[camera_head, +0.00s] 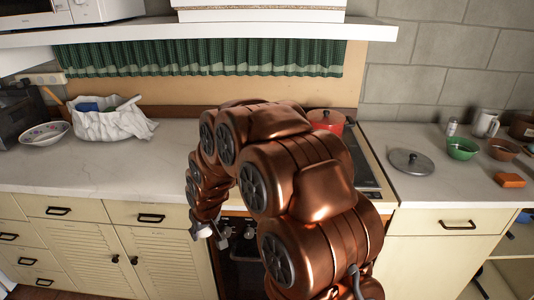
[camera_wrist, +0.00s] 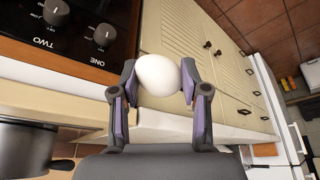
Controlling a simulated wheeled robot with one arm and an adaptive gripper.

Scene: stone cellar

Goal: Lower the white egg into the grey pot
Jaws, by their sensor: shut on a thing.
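The white egg (camera_wrist: 158,75) is between the two fingers of my gripper (camera_wrist: 157,84) in the wrist view, touched on both sides. My gripper is shut on it, in front of the cream cabinet doors and the counter edge. A grey pot (camera_wrist: 22,150) with a dark handle shows partly at the lower left of the wrist view, apart from the egg. In the head view my arm hides the middle of the stove, and I cannot make out the grey pot there. My gripper (camera_head: 211,232) hangs low in front of the stove there.
A red pot (camera_head: 326,121) stands at the back of the stove. A white bag (camera_head: 108,124) and bowl (camera_head: 44,134) are on the left counter, whose front is clear.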

